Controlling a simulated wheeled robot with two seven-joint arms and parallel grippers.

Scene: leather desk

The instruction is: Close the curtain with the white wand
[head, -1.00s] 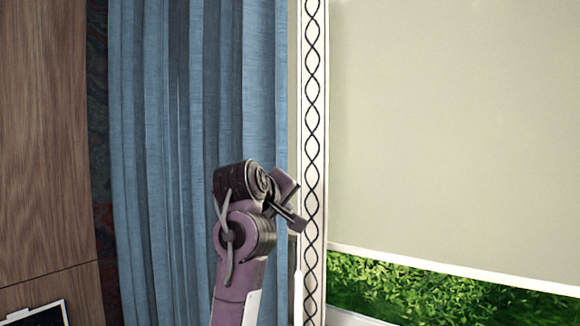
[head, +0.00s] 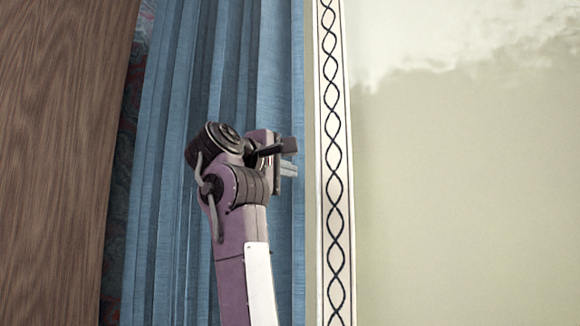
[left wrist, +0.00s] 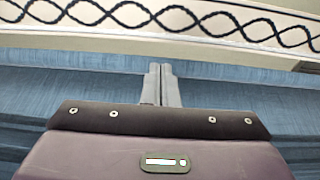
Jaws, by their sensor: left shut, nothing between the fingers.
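The blue pleated curtain (head: 170,200) hangs bunched at the left of the window in the head view. Its folds also fill the middle of the left wrist view (left wrist: 60,88). My left gripper (head: 290,158) is raised in front of the curtain, near its right edge. In the left wrist view its two grey fingers (left wrist: 160,84) are together with nothing between them, pointing toward the patterned trim. I cannot make out a white wand in the current frames. My right gripper is not in view.
A white trim strip with a black twisted pattern (head: 334,160) runs down beside the curtain. A pale blind (head: 460,200) covers the window to the right. A wooden panel (head: 60,150) stands at the left.

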